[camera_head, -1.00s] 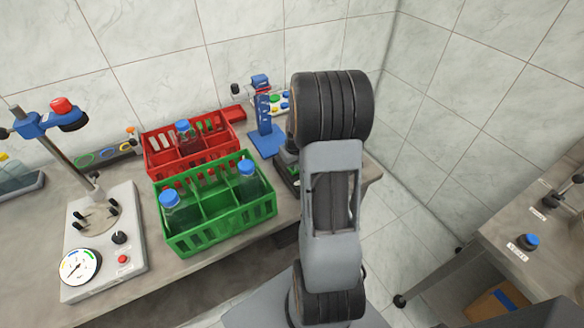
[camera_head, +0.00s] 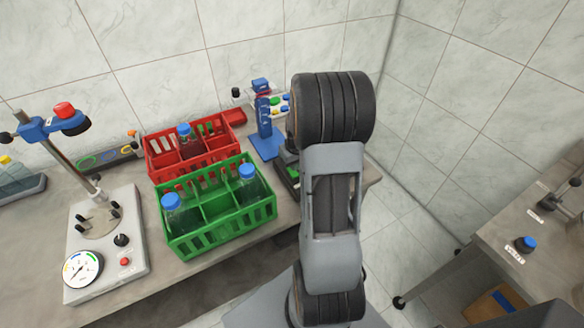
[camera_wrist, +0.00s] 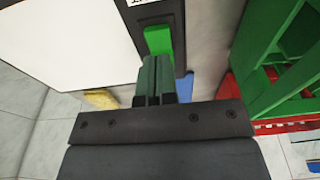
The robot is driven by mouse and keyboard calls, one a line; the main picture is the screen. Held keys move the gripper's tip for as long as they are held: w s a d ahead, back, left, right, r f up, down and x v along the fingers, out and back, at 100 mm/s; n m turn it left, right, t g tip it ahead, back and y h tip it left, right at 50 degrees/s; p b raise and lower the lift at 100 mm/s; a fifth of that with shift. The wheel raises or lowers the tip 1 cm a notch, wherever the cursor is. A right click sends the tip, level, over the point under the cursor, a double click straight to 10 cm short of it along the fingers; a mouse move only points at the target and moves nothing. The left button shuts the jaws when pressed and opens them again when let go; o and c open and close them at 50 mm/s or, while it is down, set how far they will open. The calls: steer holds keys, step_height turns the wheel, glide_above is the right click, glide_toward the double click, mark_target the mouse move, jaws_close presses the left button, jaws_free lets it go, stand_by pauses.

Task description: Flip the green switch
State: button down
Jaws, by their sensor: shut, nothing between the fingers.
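The green switch (camera_wrist: 158,40) shows in the wrist view as a bright green rocker in a dark frame, at the top centre. My gripper (camera_wrist: 155,62) is shut and empty, with its fingertips just below the switch's near end in that view. I cannot tell whether the tips touch it. In the head view my arm covers the gripper and most of the device that carries the switch; a bit of green (camera_head: 293,172) shows on the device's dark body at the arm's left edge.
A green crate (camera_head: 224,232) with blue-capped bottles stands left of the arm, with a red crate (camera_head: 160,172) behind it. A blue stand (camera_head: 264,128) is close to the device. A clamp stand with a gauge base (camera_head: 105,262) is at the left.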

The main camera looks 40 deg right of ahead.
mark_target(294, 174)
steer(key=shift+r+p, duration=1.4)
steer(key=shift+r, duration=0.95)
steer(key=s+a+r+t, duration=0.1)
steer(key=s+a+r, duration=0.5)
steer(key=a, duration=0.4)
steer(key=s+a+r+n+t, duration=0.1)
steer(key=s+a+r, duration=0.5)
steer(key=a+r, duration=0.2)
steer(key=shift+a+r+n, duration=0.25)
steer(key=shift+a+n, duration=0.05)
steer(key=shift+a, duration=0.7)
